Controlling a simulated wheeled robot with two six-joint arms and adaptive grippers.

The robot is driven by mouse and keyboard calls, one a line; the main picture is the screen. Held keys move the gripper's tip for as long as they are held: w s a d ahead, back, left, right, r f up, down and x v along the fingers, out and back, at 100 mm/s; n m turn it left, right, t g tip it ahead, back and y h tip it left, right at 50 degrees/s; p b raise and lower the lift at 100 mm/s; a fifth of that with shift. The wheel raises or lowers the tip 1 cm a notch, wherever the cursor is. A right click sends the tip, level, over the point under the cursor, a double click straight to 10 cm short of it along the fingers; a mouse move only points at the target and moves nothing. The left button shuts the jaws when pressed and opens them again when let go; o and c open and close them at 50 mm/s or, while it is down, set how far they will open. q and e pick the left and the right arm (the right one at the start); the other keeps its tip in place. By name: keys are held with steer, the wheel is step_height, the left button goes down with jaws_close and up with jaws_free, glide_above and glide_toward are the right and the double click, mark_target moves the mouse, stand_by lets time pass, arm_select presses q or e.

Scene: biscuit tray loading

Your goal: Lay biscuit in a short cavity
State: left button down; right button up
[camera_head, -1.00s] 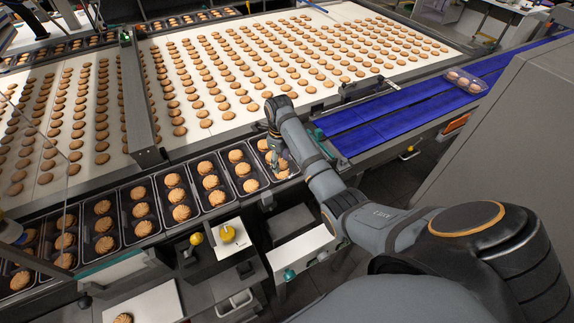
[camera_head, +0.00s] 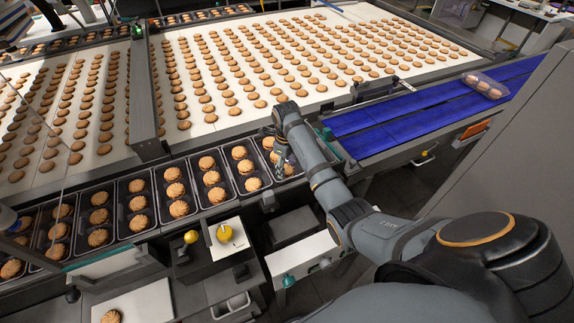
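Black trays (camera_head: 117,207) stand in a row along the front of the line, their cavities holding round golden biscuits (camera_head: 174,190). My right gripper (camera_head: 281,157) points down over the rightmost tray (camera_head: 257,142) and hides part of it. One biscuit (camera_head: 268,142) shows at that tray's far end, and another (camera_head: 288,169) shows at its near end beside the fingertips. The fingers are small and dark here; I cannot tell whether they are open or hold a biscuit. My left gripper is out of view.
A white belt (camera_head: 222,117) full of biscuits lies behind the trays. A blue conveyor (camera_head: 400,112) carries a clear pack (camera_head: 486,85) at right. A lone biscuit (camera_head: 111,317) lies on a pale plate (camera_head: 150,298) at lower left.

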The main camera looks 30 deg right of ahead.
mark_target(287, 168)
steer(key=shift+o, duration=0.2)
steer(key=shift+d, duration=0.15)
steer(key=shift+r, duration=0.45)
step_height(287, 168, up, 6)
steer(key=shift+w+b, duration=0.1)
steer(key=shift+b, duration=0.2)
arm_select(q)
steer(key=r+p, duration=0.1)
steer(key=p, duration=0.1)
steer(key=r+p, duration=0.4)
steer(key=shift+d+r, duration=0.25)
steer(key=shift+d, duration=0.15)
arm_select(e)
step_height(287, 168, up, 6)
steer(key=shift+f, duration=0.1)
steer(key=shift+f, duration=0.1)
